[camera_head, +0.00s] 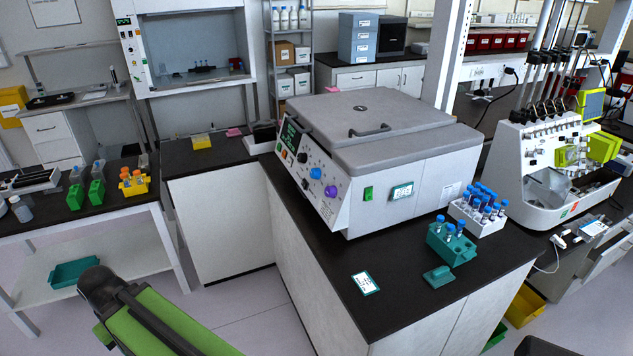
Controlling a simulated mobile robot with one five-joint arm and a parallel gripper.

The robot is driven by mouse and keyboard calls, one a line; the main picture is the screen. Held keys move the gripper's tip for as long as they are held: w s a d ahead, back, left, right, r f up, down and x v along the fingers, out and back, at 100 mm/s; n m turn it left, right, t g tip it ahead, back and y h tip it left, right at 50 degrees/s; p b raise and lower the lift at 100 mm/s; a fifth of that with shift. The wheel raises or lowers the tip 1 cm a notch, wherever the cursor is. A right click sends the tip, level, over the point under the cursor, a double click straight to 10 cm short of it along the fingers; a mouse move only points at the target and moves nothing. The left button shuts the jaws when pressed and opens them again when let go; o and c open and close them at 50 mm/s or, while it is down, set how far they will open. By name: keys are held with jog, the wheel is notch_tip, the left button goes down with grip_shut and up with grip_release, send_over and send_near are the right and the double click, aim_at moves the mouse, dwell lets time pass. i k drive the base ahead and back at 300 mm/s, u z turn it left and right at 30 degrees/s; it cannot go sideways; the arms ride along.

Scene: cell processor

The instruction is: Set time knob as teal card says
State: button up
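The cell processor (385,150) is a grey-lidded white machine on a black bench, with its control panel facing left. The panel holds a dark screen (291,134), a black knob (303,157), a blue knob (316,173), a purple knob (331,191) and another small dark control (305,184). I cannot read which one is the time knob. A teal-edged white card (365,284) lies flat on the bench in front of the machine. A second teal-edged card or display (402,191) is on its side. Their writing is too small to read. My gripper does not show; only my green arm does, at lower left.
On the bench right of the card are a teal block (438,276), a teal tube rack (451,245) and a white rack of blue-capped tubes (478,214). A side table (95,235) stands at left. Open floor lies left of the bench.

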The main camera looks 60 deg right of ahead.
aim_at(315, 173)
jog(key=z, duration=0.2)
jog(key=i, duration=0.9)
jog(key=u, duration=0.1)
